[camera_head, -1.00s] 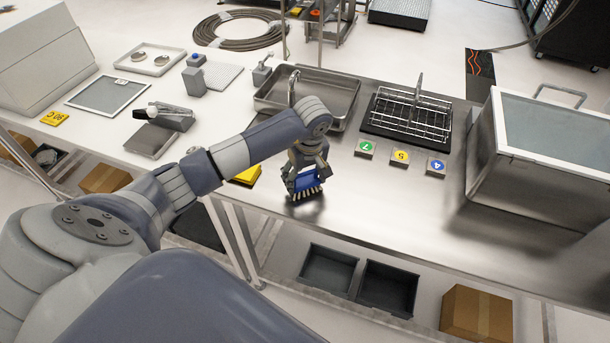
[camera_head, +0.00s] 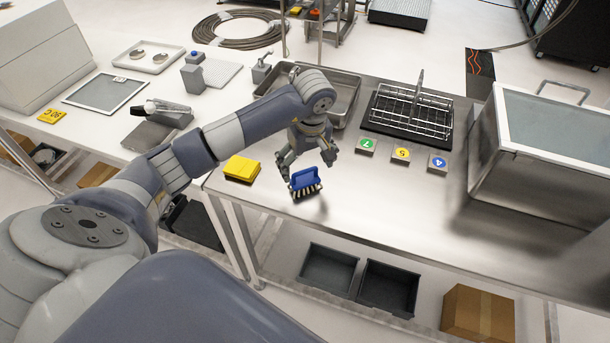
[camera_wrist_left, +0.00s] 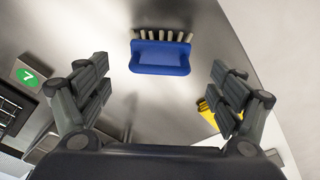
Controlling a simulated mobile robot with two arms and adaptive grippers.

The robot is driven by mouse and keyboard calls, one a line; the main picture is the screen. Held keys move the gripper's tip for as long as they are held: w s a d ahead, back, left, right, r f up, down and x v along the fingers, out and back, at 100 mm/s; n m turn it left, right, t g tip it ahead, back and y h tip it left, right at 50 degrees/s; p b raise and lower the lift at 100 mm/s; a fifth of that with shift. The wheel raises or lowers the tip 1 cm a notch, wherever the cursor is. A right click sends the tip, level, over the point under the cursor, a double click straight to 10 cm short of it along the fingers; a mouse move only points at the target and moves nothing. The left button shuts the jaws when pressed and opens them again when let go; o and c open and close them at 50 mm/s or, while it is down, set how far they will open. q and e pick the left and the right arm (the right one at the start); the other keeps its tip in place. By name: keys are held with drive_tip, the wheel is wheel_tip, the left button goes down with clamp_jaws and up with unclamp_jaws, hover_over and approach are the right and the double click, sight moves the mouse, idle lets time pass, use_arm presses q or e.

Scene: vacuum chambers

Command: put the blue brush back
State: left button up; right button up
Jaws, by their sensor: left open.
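The blue brush (camera_head: 305,182) with pale bristles stands on the steel table (camera_head: 390,230) near its front edge, bristles down. My left gripper (camera_head: 306,160) is open just above and behind the brush, apart from it. In the left wrist view the brush (camera_wrist_left: 160,56) lies ahead, between and beyond the two spread fingers (camera_wrist_left: 158,92), with nothing between the fingertips. My right gripper is not in view.
Yellow pads (camera_head: 242,168) lie left of the brush. A steel sink (camera_head: 345,95), a wire rack (camera_head: 412,115) and numbered blocks 7 (camera_head: 366,147), 5 (camera_head: 400,154) and 4 (camera_head: 437,162) are behind. A large lidded bin (camera_head: 545,165) stands right. Table between is clear.

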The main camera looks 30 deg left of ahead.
sight(308, 183)
use_arm(q)
wheel_tip(308, 183, up, 7)
drive_tip(key=d+b, duration=0.1)
drive_tip(key=shift+s+b, duration=0.25)
drive_tip(key=shift+b, duration=0.05)
